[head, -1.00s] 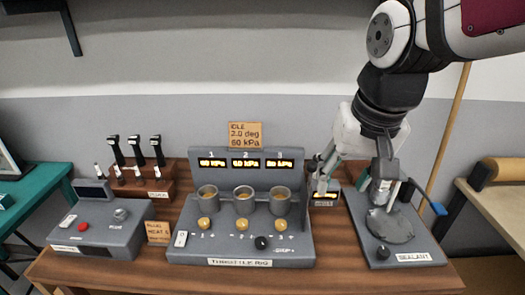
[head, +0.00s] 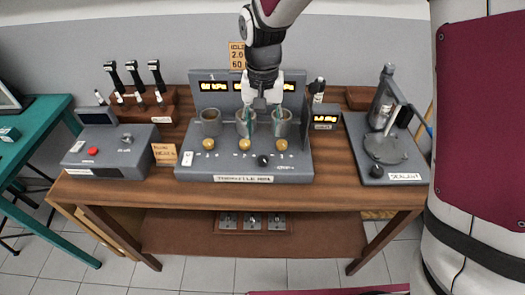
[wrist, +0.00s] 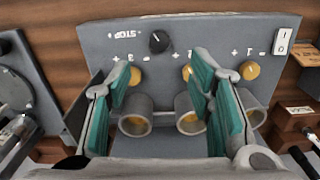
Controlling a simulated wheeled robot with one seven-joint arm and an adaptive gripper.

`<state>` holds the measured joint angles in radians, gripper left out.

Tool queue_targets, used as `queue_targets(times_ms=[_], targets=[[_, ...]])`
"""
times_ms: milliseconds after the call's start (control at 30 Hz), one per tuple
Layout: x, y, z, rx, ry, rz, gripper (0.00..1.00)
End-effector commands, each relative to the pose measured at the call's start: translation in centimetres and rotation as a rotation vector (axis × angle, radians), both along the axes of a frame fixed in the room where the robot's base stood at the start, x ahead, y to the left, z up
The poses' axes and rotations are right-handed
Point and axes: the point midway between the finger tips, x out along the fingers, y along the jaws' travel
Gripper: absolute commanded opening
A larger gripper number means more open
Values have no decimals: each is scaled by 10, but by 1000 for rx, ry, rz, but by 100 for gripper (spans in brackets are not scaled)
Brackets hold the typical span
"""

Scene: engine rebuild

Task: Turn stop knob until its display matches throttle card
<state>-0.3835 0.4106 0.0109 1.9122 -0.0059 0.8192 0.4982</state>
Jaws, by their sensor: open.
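The stop knob (head: 263,160) is a small black knob on the sloped front of the grey throttle rig (head: 190,170). In the wrist view the stop knob (wrist: 159,41) sits beside its STOP label. Its display seems to be the small box (head: 326,119) at the rig's right, lit yellow; its number is too blurred to read surely. The throttle card (head: 236,56), tan, stands above the rig, partly hidden by my arm; "IDLE" and "60" show. My gripper (head: 263,125) is open and empty above the rig's cups, apart from the knob. Its teal-padded fingers (wrist: 162,80) spread below the knob in the wrist view.
Three grey cups (head: 210,122) and three yellow knobs (head: 208,144) crowd the rig near the stop knob. A white switch (head: 187,158) is at its left. The sealant stand (head: 390,165) is right, a grey control box (head: 110,150) left.

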Motion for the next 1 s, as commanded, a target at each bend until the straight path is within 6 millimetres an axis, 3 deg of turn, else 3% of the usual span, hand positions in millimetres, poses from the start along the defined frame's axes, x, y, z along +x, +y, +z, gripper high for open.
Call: queue_targets(times_ms=[300, 500, 700, 1000], targets=[[-2, -1, -64, -2, 5, -1, 48], [-1, -1, -94, -1, 2, -1, 48], [0, -1, -109, 0, 1, 0, 48], [0, 0, -112, 0, 0, 0, 48]])
